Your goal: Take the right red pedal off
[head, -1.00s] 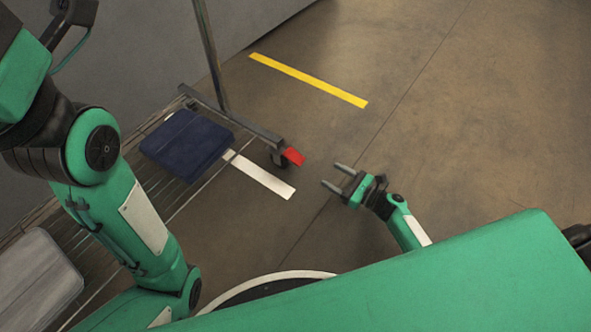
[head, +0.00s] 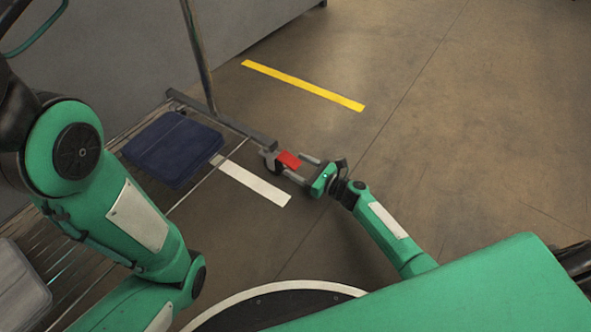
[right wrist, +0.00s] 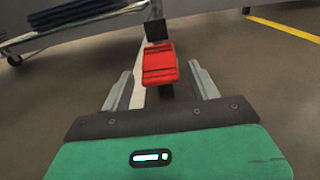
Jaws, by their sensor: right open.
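The red pedal (head: 289,160) sits at a caster at the right end of the rack's low base bar. In the right wrist view the red pedal (right wrist: 160,66) lies between and slightly beyond my two fingers. My right gripper (head: 296,169) is open, its fingers pointing at the pedal from the right, one on each side of it. It also shows in the right wrist view (right wrist: 162,90), with a visible gap between each finger and the pedal. My left arm comes in at the left of the head view, but its gripper is out of view.
The rack's base bar (head: 222,121) and upright post (head: 200,60) stand just beyond the pedal. A dark blue folded item (head: 172,148) lies on the rack's slats. A white floor strip (head: 253,181) and a yellow one (head: 303,85) mark the floor. The floor at right is clear.

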